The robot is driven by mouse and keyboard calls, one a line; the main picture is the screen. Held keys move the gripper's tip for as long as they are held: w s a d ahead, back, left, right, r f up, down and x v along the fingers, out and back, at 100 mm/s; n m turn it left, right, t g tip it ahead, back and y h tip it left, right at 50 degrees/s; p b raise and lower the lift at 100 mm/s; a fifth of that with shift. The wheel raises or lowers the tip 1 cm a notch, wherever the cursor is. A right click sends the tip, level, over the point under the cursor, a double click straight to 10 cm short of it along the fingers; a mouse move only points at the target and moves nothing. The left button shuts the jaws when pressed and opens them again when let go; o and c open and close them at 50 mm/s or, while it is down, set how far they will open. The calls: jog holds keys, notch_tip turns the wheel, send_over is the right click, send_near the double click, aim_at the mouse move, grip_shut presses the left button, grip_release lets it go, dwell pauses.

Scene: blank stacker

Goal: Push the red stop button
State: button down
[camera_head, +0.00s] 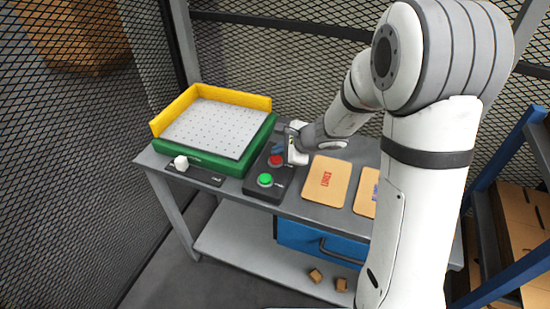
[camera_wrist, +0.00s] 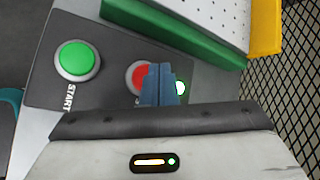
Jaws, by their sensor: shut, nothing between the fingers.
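The red stop button (camera_head: 275,160) sits on a dark control box (camera_head: 247,189) on the bench, behind the green start button (camera_head: 265,180). In the wrist view the red button (camera_wrist: 135,74) is partly hidden by my gripper's blue fingers, and the green button (camera_wrist: 77,58) lies to its left beside the START label. My gripper (camera_head: 278,149) is shut and empty, at the red button's far edge in the head view. In the wrist view my gripper (camera_wrist: 159,72) overlaps the right part of the red button. I cannot tell whether the fingertips touch it.
A green-framed perforated plate with yellow walls (camera_head: 228,101) stands left of the box. A white knob (camera_head: 181,162) is on a dark strip at the front left. Wooden boards (camera_head: 327,178) lie to the right. Mesh fencing surrounds the bench.

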aim_at(279, 160)
jog(key=shift+f, duration=0.15)
jog(key=shift+f+b, duration=0.3)
jog(key=shift+b, duration=0.4)
jog(key=shift+f+b, duration=0.5)
jog(key=shift+b, duration=0.1)
dwell(0.5)
jog(key=shift+r, duration=0.1)
jog(key=shift+r+p, duration=0.65)
jog(key=shift+r, duration=0.15)
notch_tip(279, 160, up, 5)
jog(key=p, duration=0.4)
jog(key=shift+r, duration=0.1)
dwell(0.8)
